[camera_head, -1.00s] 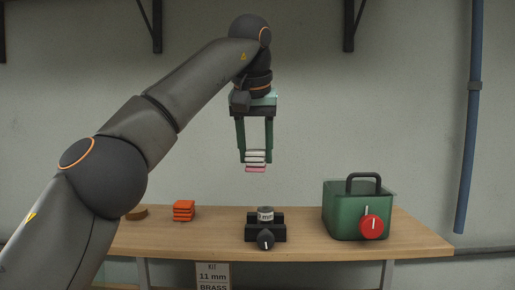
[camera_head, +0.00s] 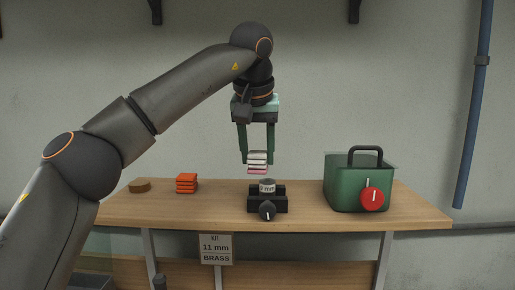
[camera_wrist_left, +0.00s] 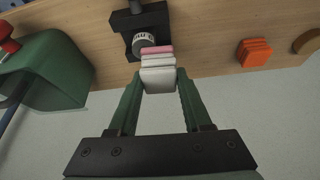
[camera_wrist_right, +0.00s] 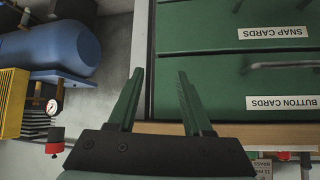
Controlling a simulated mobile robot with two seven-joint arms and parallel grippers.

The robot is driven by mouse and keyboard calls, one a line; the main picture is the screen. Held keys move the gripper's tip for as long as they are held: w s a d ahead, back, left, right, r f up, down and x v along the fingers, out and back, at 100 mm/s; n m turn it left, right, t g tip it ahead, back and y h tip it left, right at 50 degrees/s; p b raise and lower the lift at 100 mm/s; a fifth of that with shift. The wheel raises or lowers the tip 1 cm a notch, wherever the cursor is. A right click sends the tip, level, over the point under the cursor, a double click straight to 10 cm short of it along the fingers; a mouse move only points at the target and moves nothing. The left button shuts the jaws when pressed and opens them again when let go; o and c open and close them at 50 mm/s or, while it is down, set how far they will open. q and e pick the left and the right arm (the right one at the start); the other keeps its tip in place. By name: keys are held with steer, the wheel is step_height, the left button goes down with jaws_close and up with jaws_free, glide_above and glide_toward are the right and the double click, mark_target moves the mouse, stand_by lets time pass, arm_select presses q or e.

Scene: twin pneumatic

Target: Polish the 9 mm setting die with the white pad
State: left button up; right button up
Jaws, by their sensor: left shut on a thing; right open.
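The setting die (camera_head: 267,185) is a short grey metal cylinder with a "mm" marking whose number is too small to read for sure. It stands upright in a black holder (camera_head: 281,205) with a dark knob, on the bench. My left gripper (camera_head: 257,158) is shut on a pad (camera_head: 257,163) of white layers with a pink layer at the bottom. The pad hangs just above and slightly left of the die in the head view; contact cannot be told. In the left wrist view the pad (camera_wrist_left: 157,72) partly overlaps the die (camera_wrist_left: 144,42). My right gripper (camera_wrist_right: 158,100) is open and empty.
On the wooden bench (camera_head: 320,217) are an orange stack of pads (camera_head: 187,183), a brown disc (camera_head: 140,186) and a green case (camera_head: 345,190) with a red knob. A sign reading "Kit 11 mm BRASS" (camera_head: 216,248) hangs below. Green drawers (camera_wrist_right: 230,90) are near my right gripper.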

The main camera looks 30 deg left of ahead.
arm_select(q)
steer(key=shift+f+b, duration=0.55)
steer(key=shift+f, duration=0.45)
stand_by(0.4)
steer(key=shift+w+d+r+p, duration=0.15)
steer(key=shift+w+d+p, duration=0.05)
steer(key=shift+d+p, duration=0.25)
steer(key=shift+w+d, duration=0.35)
steer(key=shift+d, duration=0.35)
steer(key=shift+w+d, duration=0.3)
steer(key=shift+d, duration=0.4)
steer(key=shift+f, duration=0.2)
steer(key=shift+s+a+f, duration=0.1)
steer(key=shift+s+a, duration=0.2)
steer(key=shift+a, duration=0.3)
steer(key=shift+s+a+f, duration=0.1)
steer(key=shift+s+a, duration=0.25)
steer(key=shift+a, duration=0.25)
steer(key=shift+s+a+f, duration=0.1)
steer(key=shift+s+a, duration=0.2)
steer(key=shift+a, duration=0.3)
steer(key=shift+r, duration=3.2)
